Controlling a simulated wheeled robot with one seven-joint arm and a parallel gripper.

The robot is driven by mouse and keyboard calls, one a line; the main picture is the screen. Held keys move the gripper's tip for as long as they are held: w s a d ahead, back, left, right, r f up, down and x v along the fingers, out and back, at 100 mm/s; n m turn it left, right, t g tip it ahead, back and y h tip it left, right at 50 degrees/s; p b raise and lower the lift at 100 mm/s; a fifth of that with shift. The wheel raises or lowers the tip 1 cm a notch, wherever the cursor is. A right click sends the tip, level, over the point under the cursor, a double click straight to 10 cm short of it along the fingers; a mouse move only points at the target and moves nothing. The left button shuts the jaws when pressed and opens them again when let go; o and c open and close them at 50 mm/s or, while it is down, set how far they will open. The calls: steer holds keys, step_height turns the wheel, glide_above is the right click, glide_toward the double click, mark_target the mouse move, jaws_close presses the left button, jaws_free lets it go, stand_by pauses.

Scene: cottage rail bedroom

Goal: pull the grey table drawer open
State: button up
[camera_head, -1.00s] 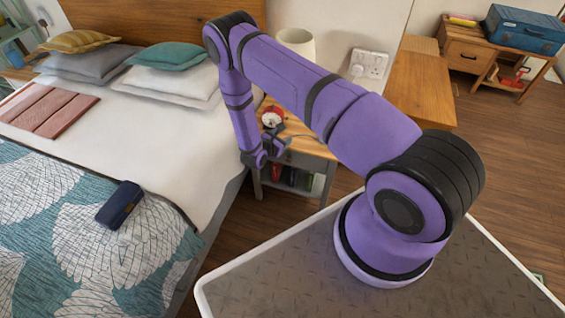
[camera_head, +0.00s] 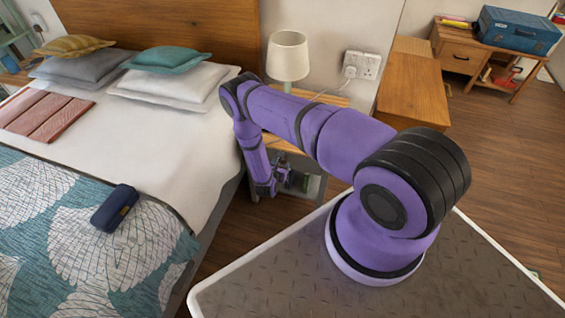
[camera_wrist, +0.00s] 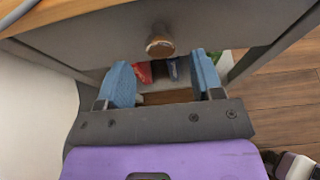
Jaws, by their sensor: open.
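The grey table is a small bedside table with a wooden top (camera_head: 330,97), beside the bed in the head view; my arm hides most of its front. In the wrist view the grey drawer front (camera_wrist: 215,30) shows close up, with a round knob (camera_wrist: 160,46) at its middle. The drawer looks shut. My gripper (camera_wrist: 164,75) is open, its two blue fingers apart and just below the knob in the picture. The knob lies between the lines of the fingers; I cannot tell whether they touch it. In the head view my gripper (camera_head: 282,182) is partly hidden at the table's front.
A lamp (camera_head: 288,55) stands on the table. An open shelf under the drawer holds several items, one of them red (camera_wrist: 144,72). The bed (camera_head: 160,130) is close on the left. Wooden floor (camera_head: 480,140) is free to the right.

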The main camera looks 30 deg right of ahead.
mark_target(283, 161)
steer(key=shift+x, duration=2)
